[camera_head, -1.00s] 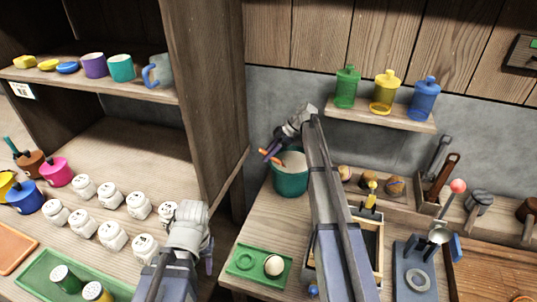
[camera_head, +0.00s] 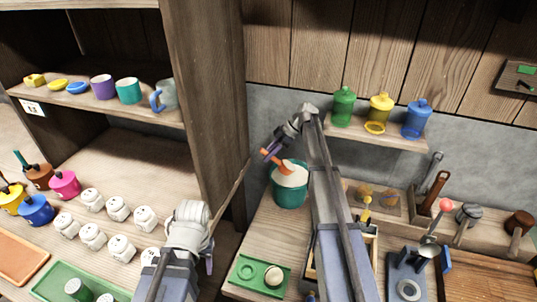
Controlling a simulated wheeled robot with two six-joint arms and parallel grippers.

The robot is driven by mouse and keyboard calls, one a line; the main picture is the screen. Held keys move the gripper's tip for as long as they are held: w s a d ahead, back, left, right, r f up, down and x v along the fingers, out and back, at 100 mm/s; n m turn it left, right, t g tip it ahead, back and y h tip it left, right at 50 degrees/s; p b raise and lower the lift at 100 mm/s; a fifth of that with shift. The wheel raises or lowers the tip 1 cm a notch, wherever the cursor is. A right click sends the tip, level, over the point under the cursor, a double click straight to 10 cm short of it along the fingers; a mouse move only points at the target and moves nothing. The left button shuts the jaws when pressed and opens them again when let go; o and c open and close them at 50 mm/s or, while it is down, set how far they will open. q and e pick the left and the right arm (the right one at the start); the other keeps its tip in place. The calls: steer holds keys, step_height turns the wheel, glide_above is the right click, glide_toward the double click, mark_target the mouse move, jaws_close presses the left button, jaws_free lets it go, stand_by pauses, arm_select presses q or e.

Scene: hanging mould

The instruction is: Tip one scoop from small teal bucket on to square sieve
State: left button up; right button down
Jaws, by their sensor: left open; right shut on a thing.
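The small teal bucket (camera_head: 289,194) stands on the right-hand bench and holds white material (camera_head: 292,174). My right gripper (camera_head: 267,153) is shut on an orange scoop (camera_head: 276,162) at the bucket's mouth. The scoop slants down to the right over the white material; I cannot tell whether its bowl is loaded. A square wooden frame, apparently the square sieve (camera_head: 372,247), lies on the bench, mostly hidden behind my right arm. My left gripper (camera_head: 209,262) is open and empty at the bottom, left of the bench, partly hidden by its own wrist.
A green tray (camera_head: 245,279) with a round pale piece lies in front of the bucket. A grey press-like stand (camera_head: 407,288) is at right. Green, yellow and blue bottles (camera_head: 379,112) stand on the wall shelf. Several white jars (camera_head: 92,236) fill the left counter.

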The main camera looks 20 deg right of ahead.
arm_select(q)
steer(key=shift+r, duration=0.4)
arm_select(e)
steer(key=shift+r, duration=0.35)
steer(key=shift+r, duration=0.1)
